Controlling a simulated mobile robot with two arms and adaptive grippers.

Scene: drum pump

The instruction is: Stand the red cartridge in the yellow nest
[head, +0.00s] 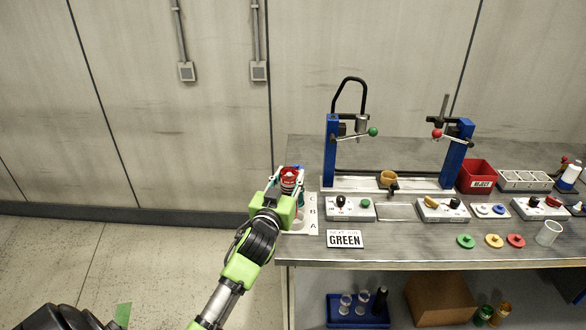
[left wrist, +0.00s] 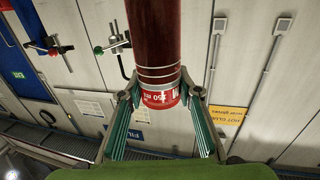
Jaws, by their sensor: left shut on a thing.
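The red cartridge (head: 289,175) is in my left gripper (head: 287,190) at the left end of the bench. In the left wrist view the cartridge (left wrist: 157,40) is a dark red cylinder with thin rings and a bright red, white-lettered band. The fingers of the left gripper (left wrist: 163,97) are shut on it from both sides at this band. A small yellow-orange round holder (head: 388,178), which looks like the yellow nest, sits between the blue posts, to the right of and apart from the cartridge. My right gripper is not in view.
Blue posts (head: 330,155) with levers flank the holder. Switch boxes (head: 350,208) and a GREEN card (head: 345,239) lie in front. A red REJECT bin (head: 477,178), a white rack (head: 524,180), coloured discs (head: 494,240) and a clear cup (head: 548,233) are at right.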

